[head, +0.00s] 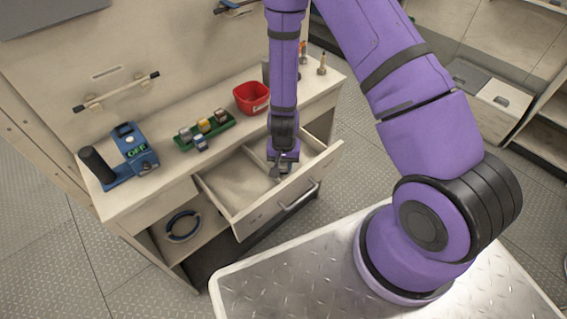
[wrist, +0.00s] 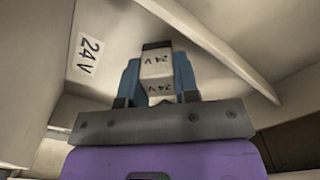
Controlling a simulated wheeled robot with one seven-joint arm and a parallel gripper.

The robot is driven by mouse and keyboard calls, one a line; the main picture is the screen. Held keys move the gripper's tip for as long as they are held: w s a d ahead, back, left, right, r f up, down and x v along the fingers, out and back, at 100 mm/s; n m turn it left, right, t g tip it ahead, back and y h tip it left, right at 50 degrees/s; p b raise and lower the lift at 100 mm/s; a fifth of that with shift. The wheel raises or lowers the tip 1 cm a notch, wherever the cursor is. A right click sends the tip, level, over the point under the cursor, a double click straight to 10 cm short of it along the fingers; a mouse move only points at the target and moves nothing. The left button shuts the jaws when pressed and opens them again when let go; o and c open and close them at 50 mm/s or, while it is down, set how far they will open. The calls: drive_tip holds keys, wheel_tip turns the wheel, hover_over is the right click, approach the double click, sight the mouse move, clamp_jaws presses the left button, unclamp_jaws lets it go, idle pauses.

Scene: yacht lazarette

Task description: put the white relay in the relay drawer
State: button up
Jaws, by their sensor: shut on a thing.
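The relay drawer (head: 268,208) is pulled open from the bench, with a divider inside. My gripper (head: 283,165) points down into its right part in the head view. In the wrist view my gripper (wrist: 158,82) has its blue fingers shut on the white relay (wrist: 157,68), which has a dark end and is marked 24 V. A 24 V label (wrist: 89,52) shows on a pale drawer surface beside it. The head view hardly shows the relay behind the fingers. I cannot tell whether it touches the drawer floor.
On the bench are a green tray (head: 218,136) with several small blocks, a red bin (head: 251,97) and a blue device (head: 130,146) reading OFF. A dark ring (head: 183,226) lies on the shelf below. The left drawer compartment looks empty.

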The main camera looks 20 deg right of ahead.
drive_tip(key=shift+f, duration=0.15)
drive_tip(key=o, duration=1)
drive_tip(key=shift+c, duration=0.2)
